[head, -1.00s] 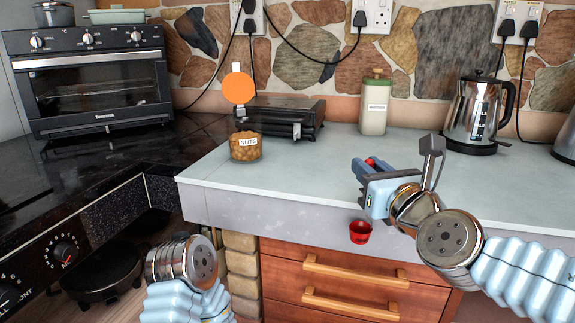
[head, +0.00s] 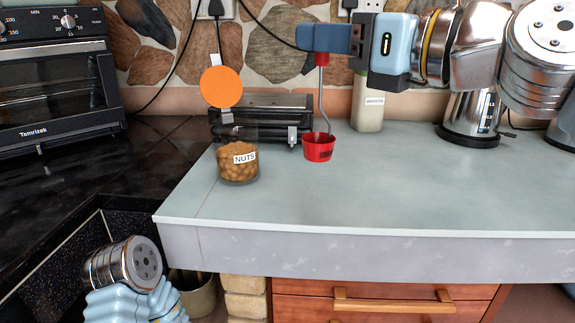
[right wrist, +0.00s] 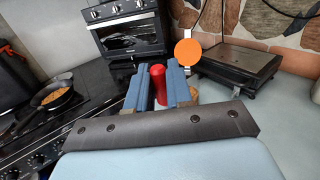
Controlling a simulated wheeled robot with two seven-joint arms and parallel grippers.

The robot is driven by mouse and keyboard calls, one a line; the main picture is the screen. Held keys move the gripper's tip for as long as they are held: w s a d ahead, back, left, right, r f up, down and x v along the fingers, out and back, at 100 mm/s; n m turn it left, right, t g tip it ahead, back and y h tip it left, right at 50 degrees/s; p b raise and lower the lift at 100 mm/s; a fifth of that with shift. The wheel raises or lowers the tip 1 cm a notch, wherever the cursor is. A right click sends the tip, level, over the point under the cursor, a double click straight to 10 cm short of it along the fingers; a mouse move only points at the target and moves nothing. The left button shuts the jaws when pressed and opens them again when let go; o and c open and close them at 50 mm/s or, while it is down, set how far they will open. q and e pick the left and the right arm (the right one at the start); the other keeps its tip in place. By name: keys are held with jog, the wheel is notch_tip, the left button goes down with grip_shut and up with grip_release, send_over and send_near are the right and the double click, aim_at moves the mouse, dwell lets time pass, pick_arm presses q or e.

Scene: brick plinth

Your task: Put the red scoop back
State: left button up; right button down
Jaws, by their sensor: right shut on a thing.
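The red scoop (head: 318,148) hangs upright from my right gripper (head: 322,40), its red cup low and its thin metal stem rising to a red handle. My right gripper is shut on that handle; in the right wrist view the red handle top (right wrist: 158,84) sits between the two blue fingers. The clear nuts jar (head: 238,168), labelled NUTS, stands on the counter to the left of the scoop cup. My left gripper is not in view; only my left arm shows at lower left.
A black press-like appliance (head: 270,122) stands behind the jar. A white labelled canister (head: 368,108) and a steel kettle (head: 470,125) stand further right, partly behind my right arm. The front of the counter (head: 400,195) is clear. A black oven (head: 60,80) is at left.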

jog(key=w+f+b, duration=0.7)
jog(key=w+f, duration=0.6)
jog(key=shift+w+a, duration=0.4)
jog(key=shift+a, duration=0.05)
jog(key=c, duration=1)
grip_release()
jog(key=shift+r, duration=0.1)
jog(key=b+v, duration=0.1)
jog(key=v, duration=1.1)
